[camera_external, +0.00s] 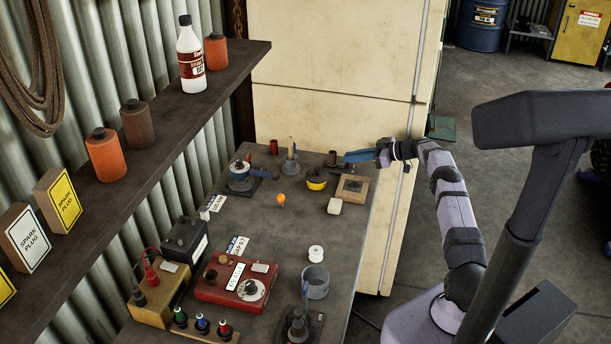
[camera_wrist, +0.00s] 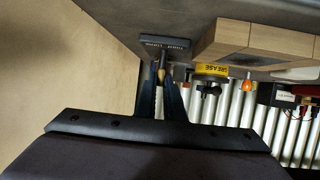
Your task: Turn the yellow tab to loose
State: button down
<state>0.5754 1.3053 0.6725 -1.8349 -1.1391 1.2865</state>
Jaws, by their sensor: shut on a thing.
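In the wrist view, a small dark plate with white lettering (camera_wrist: 166,43), too small to read surely, stands past my fingertips. The yellow tab (camera_wrist: 161,75) is a narrow piece in front of this plate, between my blue fingers. My gripper (camera_wrist: 165,80) is shut on the tab, and the fingers hide part of it. Which way the tab points is hard to tell. In the external view my gripper (camera_external: 348,157) reaches left over the far right corner of the bench. The tab and its plate cannot be made out there.
A wooden block (camera_wrist: 250,45) is close to the right of my fingers in the wrist view. The cream cabinet (camera_external: 330,90) stands behind.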

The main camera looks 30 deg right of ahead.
jog(key=c, duration=1.9)
grip_release()
jog(key=shift+o, duration=0.2)
jog(key=shift+b+v, duration=1)
jog(key=shift+v, duration=2.7)
